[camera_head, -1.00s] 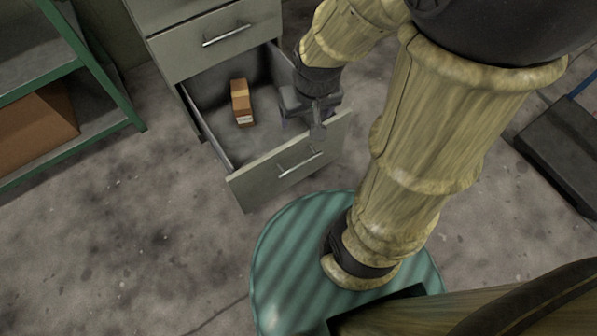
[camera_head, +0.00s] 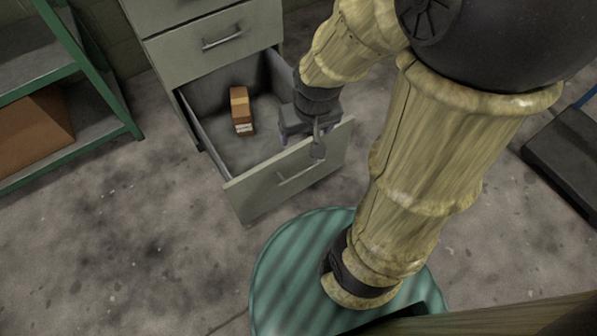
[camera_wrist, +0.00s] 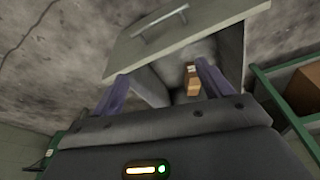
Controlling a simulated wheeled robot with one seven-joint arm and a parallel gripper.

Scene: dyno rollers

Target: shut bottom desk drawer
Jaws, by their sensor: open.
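The bottom desk drawer (camera_head: 240,196) of a grey metal cabinet stands pulled well out, its front panel and bar handle facing the lower right. A small brown box (camera_head: 241,110) sits inside it; it also shows in the wrist view (camera_wrist: 193,82). My gripper (camera_head: 288,138) is over the right part of the drawer, near the top edge of its front panel. In the wrist view its two purple fingers (camera_wrist: 160,88) are spread, with nothing held between them. The drawer front (camera_wrist: 185,32) shows beyond them. Whether the gripper touches the panel cannot be told.
The upper drawer (camera_head: 214,45) looks shut. A green-framed shelf (camera_head: 100,88) with a brown carton (camera_head: 35,130) stands at the left. A dark flat object (camera_head: 565,160) lies at the right. The concrete floor in front of the drawer is mostly clear.

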